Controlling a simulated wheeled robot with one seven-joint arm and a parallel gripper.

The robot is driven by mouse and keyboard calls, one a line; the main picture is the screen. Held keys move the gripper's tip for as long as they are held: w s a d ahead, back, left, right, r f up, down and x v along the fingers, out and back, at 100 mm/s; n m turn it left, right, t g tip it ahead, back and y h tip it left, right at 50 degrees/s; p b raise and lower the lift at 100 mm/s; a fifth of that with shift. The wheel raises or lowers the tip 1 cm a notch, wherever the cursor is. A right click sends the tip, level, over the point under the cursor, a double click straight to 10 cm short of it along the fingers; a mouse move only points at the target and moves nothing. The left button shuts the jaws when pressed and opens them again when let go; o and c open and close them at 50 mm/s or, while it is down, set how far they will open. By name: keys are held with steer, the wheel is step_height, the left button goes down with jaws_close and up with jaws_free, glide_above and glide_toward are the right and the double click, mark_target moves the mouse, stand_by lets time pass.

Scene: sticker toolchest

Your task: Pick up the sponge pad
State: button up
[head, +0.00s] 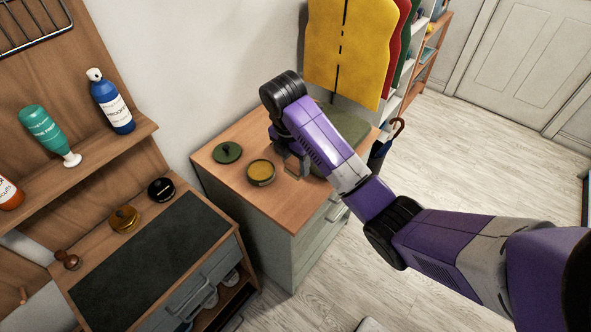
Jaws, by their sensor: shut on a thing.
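My gripper (292,168) points down at the top of the wooden-topped tool chest (238,192), right of an open round tin with yellow contents (261,173). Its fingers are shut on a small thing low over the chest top. I take this for the sponge pad; only a small tan edge shows by the fingertips, and the rest is hidden by the gripper. I cannot tell whether it still touches the wood. The tin's green round lid (227,152) lies flat to the left, apart from the gripper.
A green item (348,124) lies behind my arm on the chest. An umbrella (385,143) stands at the chest's right. A workbench with a dark mat (150,255) stands front left. The chest's front left top is clear.

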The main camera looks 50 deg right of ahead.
mark_target(297, 160)
steer(key=r, duration=0.1)
steer(key=w+r, duration=0.1)
steer(key=r, duration=0.1)
steer(key=shift+d+r, duration=0.1)
steer(key=shift+s+r, duration=0.1)
steer(key=shift+r, duration=0.15)
steer(key=shift+s+r, duration=0.15)
steer(key=shift+s, duration=0.25)
steer(key=shift+r, duration=1.35)
steer(key=o, duration=0.7)
steer(key=shift+c, duration=0.2)
steer(key=c, duration=0.5)
